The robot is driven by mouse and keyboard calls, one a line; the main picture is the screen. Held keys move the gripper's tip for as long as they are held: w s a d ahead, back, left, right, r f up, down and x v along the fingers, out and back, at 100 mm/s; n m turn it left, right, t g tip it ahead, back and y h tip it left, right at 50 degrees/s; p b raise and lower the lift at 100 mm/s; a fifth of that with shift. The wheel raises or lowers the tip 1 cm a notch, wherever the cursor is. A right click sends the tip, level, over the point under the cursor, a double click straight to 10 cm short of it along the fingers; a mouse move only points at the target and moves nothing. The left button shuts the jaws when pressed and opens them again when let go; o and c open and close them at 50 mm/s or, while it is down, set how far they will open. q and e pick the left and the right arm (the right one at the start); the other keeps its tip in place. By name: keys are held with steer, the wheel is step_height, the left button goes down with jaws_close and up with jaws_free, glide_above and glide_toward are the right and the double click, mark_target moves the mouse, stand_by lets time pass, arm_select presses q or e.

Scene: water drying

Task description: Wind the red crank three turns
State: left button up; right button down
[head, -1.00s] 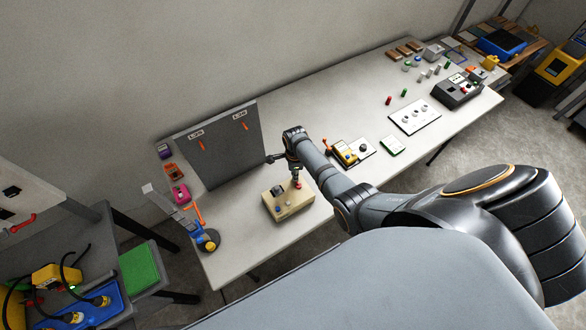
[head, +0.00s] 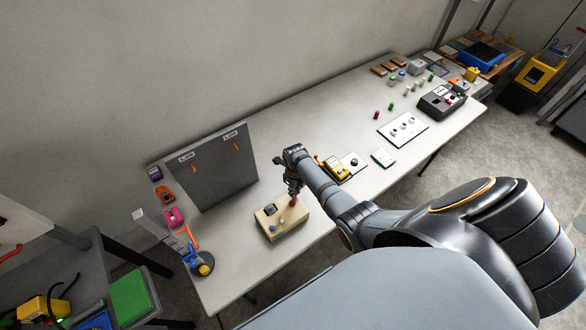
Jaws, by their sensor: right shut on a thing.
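The beige box (head: 271,229) stands on the near part of the long table, left of centre in the head view. The red crank part (head: 293,203) shows as a small red spot at the box's upper right side. My right gripper (head: 293,197) reaches down from above and is shut on the red crank part. The gripper covers much of the crank, so its arm and exact angle are hidden. My left gripper is out of view.
A grey upright panel (head: 210,178) with orange hooks stands behind the box. A small lamp-like stand (head: 203,268) is at the table's left end. Bare table lies around the box.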

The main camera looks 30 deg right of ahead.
steer(key=shift+s+d+m, duration=0.2)
steer(key=shift+m, duration=0.9)
steer(key=c, duration=1.3)
jaws_free()
steer(key=shift+s, duration=0.1)
